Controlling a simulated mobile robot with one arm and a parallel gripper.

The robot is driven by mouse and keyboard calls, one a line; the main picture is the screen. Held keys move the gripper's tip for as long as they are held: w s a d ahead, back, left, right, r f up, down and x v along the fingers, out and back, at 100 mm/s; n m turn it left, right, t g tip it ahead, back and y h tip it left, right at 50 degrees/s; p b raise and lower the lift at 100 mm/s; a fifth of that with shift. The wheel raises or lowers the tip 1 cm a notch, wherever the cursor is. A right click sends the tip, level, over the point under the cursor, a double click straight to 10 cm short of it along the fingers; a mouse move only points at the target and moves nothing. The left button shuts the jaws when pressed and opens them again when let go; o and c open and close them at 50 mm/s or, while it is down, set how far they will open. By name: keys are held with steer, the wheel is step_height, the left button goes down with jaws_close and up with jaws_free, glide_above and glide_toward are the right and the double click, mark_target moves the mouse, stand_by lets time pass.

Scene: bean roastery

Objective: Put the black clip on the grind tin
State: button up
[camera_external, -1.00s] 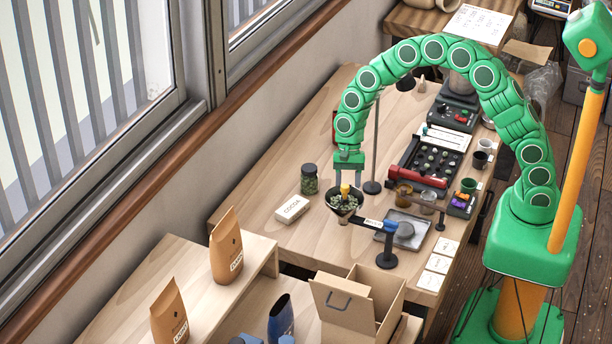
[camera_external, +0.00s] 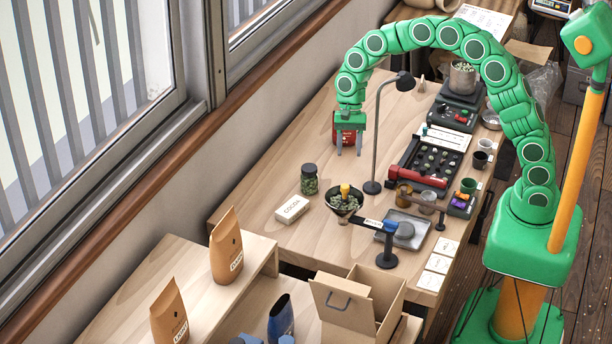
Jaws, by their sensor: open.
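My gripper (camera_external: 349,151) is open and empty, pointing down above the far left part of the workbench. I cannot make out the black clip for certain in this view. It may be too small to tell or hidden.
A lamp (camera_external: 376,140) stands right of my gripper. A funnel (camera_external: 343,203) with a yellow-handled thing sits on a stand nearer. A dark-lidded jar (camera_external: 309,182), a white box (camera_external: 292,209) and a bean board (camera_external: 433,160) are around. The bench's left strip is clear.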

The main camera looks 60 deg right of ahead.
steer(key=s+d+r+n+h, duration=0.1)
steer(key=s+r+n, duration=0.3)
steer(key=s, duration=0.5)
steer(key=s+d+r+n+h, duration=0.1)
steer(key=s+r+n, duration=0.2)
steer(key=s+r, duration=0.5)
steer(key=s+d+n+h, duration=0.1)
steer(key=s+d+n, duration=0.2)
steer(key=s, duration=1)
steer(key=s+d+n+h, duration=0.1)
steer(key=s+d+n, duration=0.2)
steer(key=s, duration=1)
steer(key=shift+d, duration=0.4)
steer(key=shift+r, duration=0.1)
